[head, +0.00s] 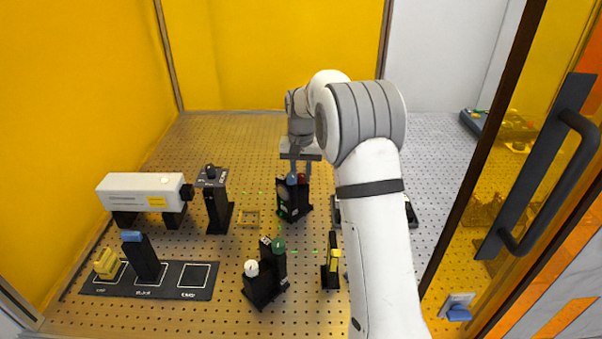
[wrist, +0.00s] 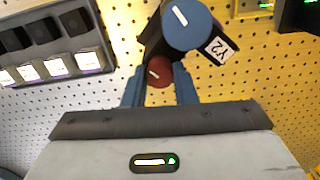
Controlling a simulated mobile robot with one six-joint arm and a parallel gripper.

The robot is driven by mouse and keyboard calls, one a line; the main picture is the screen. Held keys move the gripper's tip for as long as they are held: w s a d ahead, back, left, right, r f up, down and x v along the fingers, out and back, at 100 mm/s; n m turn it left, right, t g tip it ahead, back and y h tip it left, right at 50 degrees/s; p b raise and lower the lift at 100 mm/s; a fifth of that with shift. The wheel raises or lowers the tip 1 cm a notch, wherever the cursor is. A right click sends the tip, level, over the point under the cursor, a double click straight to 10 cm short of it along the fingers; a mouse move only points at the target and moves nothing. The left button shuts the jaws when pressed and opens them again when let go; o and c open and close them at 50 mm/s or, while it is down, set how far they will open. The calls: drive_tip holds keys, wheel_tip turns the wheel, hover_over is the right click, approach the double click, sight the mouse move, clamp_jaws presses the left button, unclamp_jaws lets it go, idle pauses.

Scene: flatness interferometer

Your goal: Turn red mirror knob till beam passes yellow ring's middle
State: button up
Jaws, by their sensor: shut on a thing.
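The red mirror knob (head: 303,178) sits beside a blue knob (head: 291,179) on a black mirror mount (head: 292,205). My gripper (head: 300,168) reaches down to it from behind. In the wrist view, my fingers (wrist: 158,88) are shut on the red knob (wrist: 157,71), one on each side. The blue knob (wrist: 187,25) stands close above it, near a "Y2" label (wrist: 216,48). A yellow part on a black post (head: 334,262) stands front right of the mount; its ring opening is too small to make out. Faint green specks show near the mounts; where the beam meets the ring cannot be told.
Another mount carries a green knob (head: 278,246) and a white knob (head: 251,268). A white laser housing (head: 143,193) and a black post (head: 216,205) stand left. A black labelled tray (head: 172,292) lies front left. A box with lit buttons (wrist: 55,66) shows in the wrist view.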

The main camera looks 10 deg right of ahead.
sight(300, 175)
drive_tip(key=shift+r, duration=0.1)
drive_tip(key=shift+w+a, duration=0.1)
idle(0.3)
drive_tip(key=o, duration=1)
wheel_tip(300, 175, up, 8)
drive_tip(key=shift+f+b, duration=0.15)
drive_tip(key=shift+b, duration=0.35)
wheel_tip(300, 175, up, 11)
drive_tip(key=p, duration=0.9)
drive_tip(key=shift+p, duration=0.35)
